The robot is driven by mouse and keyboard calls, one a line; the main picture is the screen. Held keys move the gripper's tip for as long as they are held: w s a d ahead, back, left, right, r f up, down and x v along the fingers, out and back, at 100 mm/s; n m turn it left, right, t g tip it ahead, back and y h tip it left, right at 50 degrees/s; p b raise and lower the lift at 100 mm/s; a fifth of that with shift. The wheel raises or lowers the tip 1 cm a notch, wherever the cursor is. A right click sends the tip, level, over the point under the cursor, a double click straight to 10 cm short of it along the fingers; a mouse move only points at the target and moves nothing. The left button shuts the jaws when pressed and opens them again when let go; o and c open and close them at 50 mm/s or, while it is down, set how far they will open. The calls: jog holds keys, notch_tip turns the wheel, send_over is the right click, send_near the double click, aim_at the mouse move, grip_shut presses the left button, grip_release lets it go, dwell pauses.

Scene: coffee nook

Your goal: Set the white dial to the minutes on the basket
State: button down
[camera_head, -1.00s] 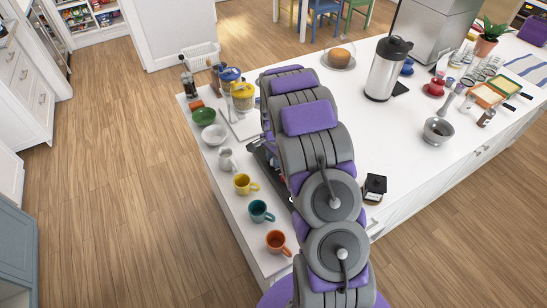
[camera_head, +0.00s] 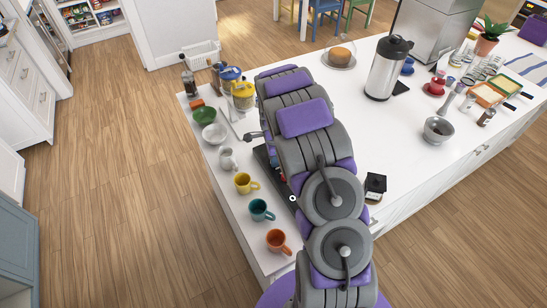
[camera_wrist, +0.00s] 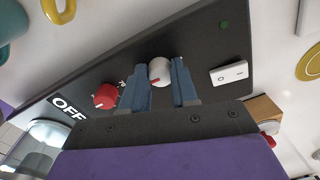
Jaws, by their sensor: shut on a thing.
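The white dial (camera_wrist: 159,71) sits on a black panel (camera_wrist: 185,40) in the wrist view. It carries a short red mark, tilted in the picture. My gripper (camera_wrist: 161,85) has its two blue-grey fingers closed on either side of this dial. In the head view my arm hides the gripper and most of the dark machine.
A white rocker switch (camera_wrist: 229,73) and a green light (camera_wrist: 224,24) are on the panel. A yellow mug (camera_head: 243,182), teal mug (camera_head: 259,210) and orange mug (camera_head: 276,240) line the counter's left edge. A steel flask (camera_head: 386,72) stands right of my arm.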

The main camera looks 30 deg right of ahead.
jog(key=shift+w+r, duration=0.15)
jog(key=shift+w, duration=0.05)
jog(key=c, duration=0.9)
grip_release()
jog(key=shift+o, duration=0.2)
jog(key=shift+s, duration=0.1)
notch_tip(320, 180, up, 17)
jog(key=shift+s, duration=0.25)
